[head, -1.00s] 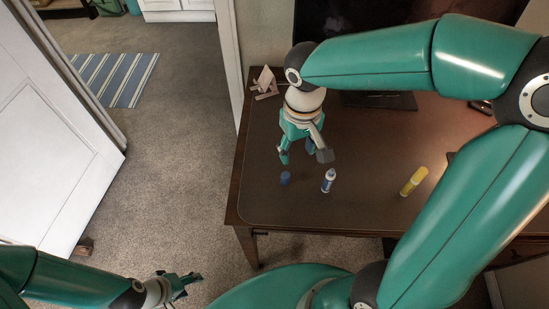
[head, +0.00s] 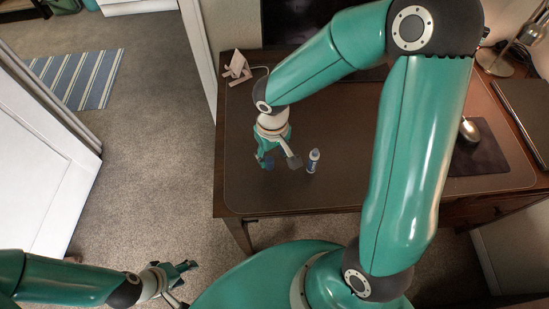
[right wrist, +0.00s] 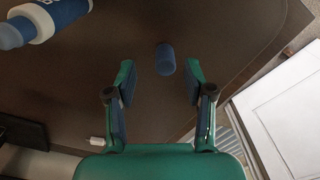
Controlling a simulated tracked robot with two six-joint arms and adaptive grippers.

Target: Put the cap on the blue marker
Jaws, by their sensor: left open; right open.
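The blue cap (right wrist: 165,59) stands on the desk. In the right wrist view it shows between and just beyond the fingertips of my right gripper (right wrist: 160,76), with a gap on each side. In the head view that gripper (head: 279,161) points down over the cap, and its finger hides most of it. My left gripper (head: 188,268) is open and empty, low and off the desk.
The brown desk (head: 245,190) has clear room in front of the marker. A small pale stand (head: 237,66) is at its back left corner. A mouse (head: 468,130) on a dark pad (head: 480,155) and a lamp (head: 495,62) are at right.

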